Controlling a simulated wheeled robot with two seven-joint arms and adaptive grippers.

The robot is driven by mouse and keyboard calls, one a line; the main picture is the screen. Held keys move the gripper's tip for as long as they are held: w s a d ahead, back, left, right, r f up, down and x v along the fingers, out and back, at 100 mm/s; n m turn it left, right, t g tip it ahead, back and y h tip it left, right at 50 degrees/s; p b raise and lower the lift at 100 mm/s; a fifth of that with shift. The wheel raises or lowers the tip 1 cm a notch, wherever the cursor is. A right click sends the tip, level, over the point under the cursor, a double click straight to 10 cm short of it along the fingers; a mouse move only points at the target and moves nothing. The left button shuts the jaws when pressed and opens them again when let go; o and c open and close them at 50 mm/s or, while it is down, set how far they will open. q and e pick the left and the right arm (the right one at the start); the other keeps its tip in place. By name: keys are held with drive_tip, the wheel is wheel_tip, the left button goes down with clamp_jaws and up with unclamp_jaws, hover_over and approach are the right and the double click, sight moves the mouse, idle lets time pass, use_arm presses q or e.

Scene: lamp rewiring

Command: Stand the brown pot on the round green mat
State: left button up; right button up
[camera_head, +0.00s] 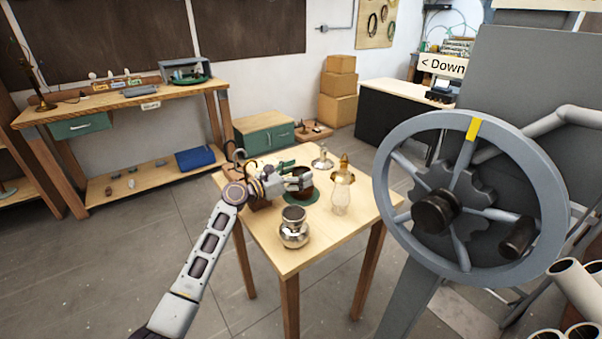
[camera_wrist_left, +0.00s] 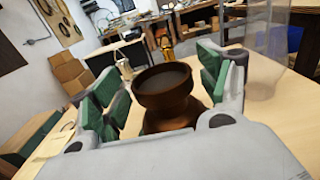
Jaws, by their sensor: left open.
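The brown pot (camera_head: 306,193) is on the small wooden table, partly hidden by my left gripper (camera_head: 298,182). It appears to stand upright on the round green mat (camera_head: 314,199), whose rim shows around its base. In the left wrist view the pot (camera_wrist_left: 163,92) has a wide round rim and sits between the fingers of my left gripper (camera_wrist_left: 160,82). The fingers are apart, with green pads on either side of the pot. The mat under the pot cannot be made out there. My right gripper is not in view.
A silver lamp base (camera_head: 294,232) stands near the table's front. A brass lamp with a glass chimney (camera_head: 341,197) stands right of the mat, and a metal lamp piece (camera_head: 322,160) behind it. A large grey handwheel (camera_head: 472,190) is at the right.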

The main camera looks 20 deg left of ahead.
use_arm(q)
drive_tip(key=shift+v, duration=5.45)
